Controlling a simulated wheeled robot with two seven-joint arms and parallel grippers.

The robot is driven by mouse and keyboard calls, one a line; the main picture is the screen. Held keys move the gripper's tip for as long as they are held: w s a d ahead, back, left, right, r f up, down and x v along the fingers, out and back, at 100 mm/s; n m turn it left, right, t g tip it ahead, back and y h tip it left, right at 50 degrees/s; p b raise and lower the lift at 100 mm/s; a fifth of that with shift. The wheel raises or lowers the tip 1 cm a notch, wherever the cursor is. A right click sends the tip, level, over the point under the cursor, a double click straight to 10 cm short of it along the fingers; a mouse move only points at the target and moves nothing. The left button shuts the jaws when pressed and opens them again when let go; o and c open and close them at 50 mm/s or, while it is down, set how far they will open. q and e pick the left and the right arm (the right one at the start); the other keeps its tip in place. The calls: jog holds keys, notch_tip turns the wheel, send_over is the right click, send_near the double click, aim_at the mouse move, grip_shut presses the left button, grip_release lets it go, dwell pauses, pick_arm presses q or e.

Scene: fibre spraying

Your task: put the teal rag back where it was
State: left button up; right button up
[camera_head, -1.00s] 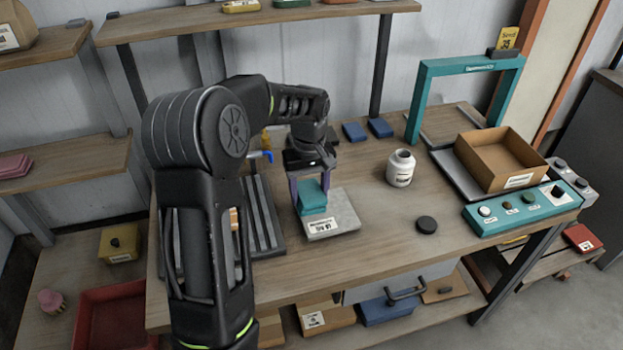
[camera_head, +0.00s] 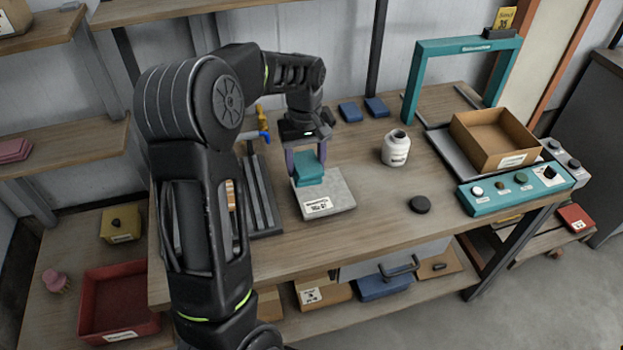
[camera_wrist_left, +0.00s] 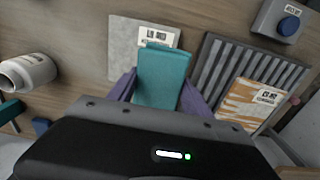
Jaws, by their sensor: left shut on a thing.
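The teal rag (camera_head: 309,170) is a folded block between the purple fingers of my left gripper (camera_head: 306,160), which is shut on it. The rag is over the back part of a grey slab with a white label (camera_head: 332,194). I cannot tell whether it touches the slab. In the left wrist view the rag (camera_wrist_left: 161,77) lies between the two fingers, with the grey slab (camera_wrist_left: 122,45) beyond it. My right gripper is not in view.
A dark ribbed rack (camera_head: 262,200) stands left of the slab. Two blue blocks (camera_head: 350,112) lie behind. A cardboard box (camera_head: 497,143) sits at the right by a teal frame (camera_head: 410,85).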

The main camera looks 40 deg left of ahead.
pick_arm(q)
jog(key=w+d+m, duration=0.2)
jog(key=d+m, duration=0.3)
jog(key=d, duration=0.6)
jog(key=w+d+f+m+b, duration=0.1)
jog(key=d+m, duration=0.4)
jog(key=d, duration=0.5)
jog(key=shift+w+d+m, duration=0.4)
jog(key=shift+w, duration=0.35)
